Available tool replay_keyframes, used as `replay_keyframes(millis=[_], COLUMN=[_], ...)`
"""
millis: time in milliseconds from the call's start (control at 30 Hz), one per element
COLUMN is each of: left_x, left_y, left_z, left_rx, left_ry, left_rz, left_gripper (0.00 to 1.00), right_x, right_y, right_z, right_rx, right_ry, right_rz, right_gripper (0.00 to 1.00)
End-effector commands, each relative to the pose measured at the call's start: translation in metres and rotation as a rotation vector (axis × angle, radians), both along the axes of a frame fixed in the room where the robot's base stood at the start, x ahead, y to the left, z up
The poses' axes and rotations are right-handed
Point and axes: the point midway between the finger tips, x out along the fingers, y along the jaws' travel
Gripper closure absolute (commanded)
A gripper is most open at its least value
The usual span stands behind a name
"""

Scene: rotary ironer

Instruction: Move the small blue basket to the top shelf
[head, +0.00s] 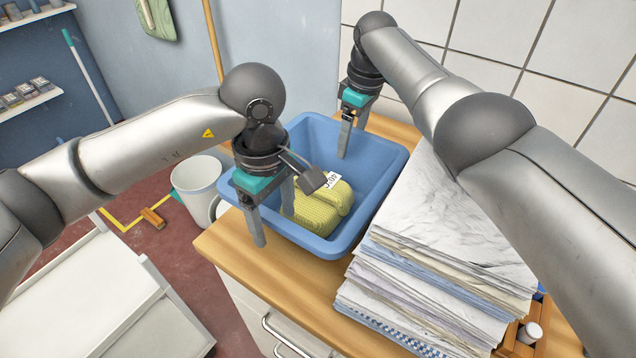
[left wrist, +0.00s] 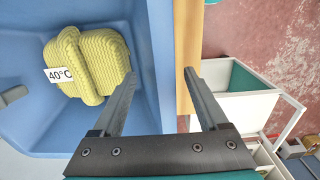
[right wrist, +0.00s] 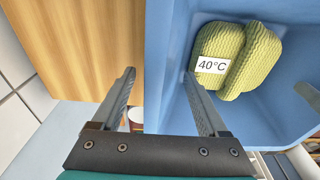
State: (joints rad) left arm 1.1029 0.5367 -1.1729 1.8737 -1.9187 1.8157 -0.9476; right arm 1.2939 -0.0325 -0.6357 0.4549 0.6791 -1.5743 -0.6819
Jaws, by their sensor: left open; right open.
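The small blue basket (head: 378,160) stands on a wooden counter and holds a folded yellow-green knitted item (head: 318,208) with a "40°C" tag. My left gripper (head: 270,220) is open at the basket's left side, one finger inside and one outside. In the left wrist view the basket's rim (left wrist: 151,50) lies between the open fingers. My right gripper (head: 352,140) is open at the far side. In the right wrist view the far wall (right wrist: 157,60) lies between its fingers. At the upper left is a white wall shelf (head: 38,19); whether it is the top one I cannot tell.
A tall stack of folded linens (head: 440,240) stands right of the basket on the wooden counter (head: 235,250). A white bucket (head: 196,178) stands left of it. A lower wall shelf (head: 30,104) holds small boxes. A white cart (head: 100,290) is at lower left.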

Motion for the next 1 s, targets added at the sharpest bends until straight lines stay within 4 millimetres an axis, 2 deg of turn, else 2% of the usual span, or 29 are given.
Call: replay_keyframes(millis=[267, 900, 1000], left_x=[-0.0001, -0.0005, -0.0007], left_y=[0.0003, 0.0003, 0.0004], left_z=[-0.0009, -0.0007, -0.0008], left_rx=[0.001, 0.002, 0.002], left_ry=[0.001, 0.002, 0.003], left_rz=[0.001, 0.000, 0.000], left_gripper=[0.24, 0.96, 1.00], right_x=[0.0000, 0.0004, 0.0006], right_y=[0.0003, -0.0003, -0.0004], right_z=[-0.0010, -0.0005, -0.0005], right_rx=[0.000, -0.001, -0.002], right_ry=[0.000, -0.002, -0.002], right_rz=[0.001, 0.000, 0.000], right_gripper=[0.23, 0.95, 1.00])
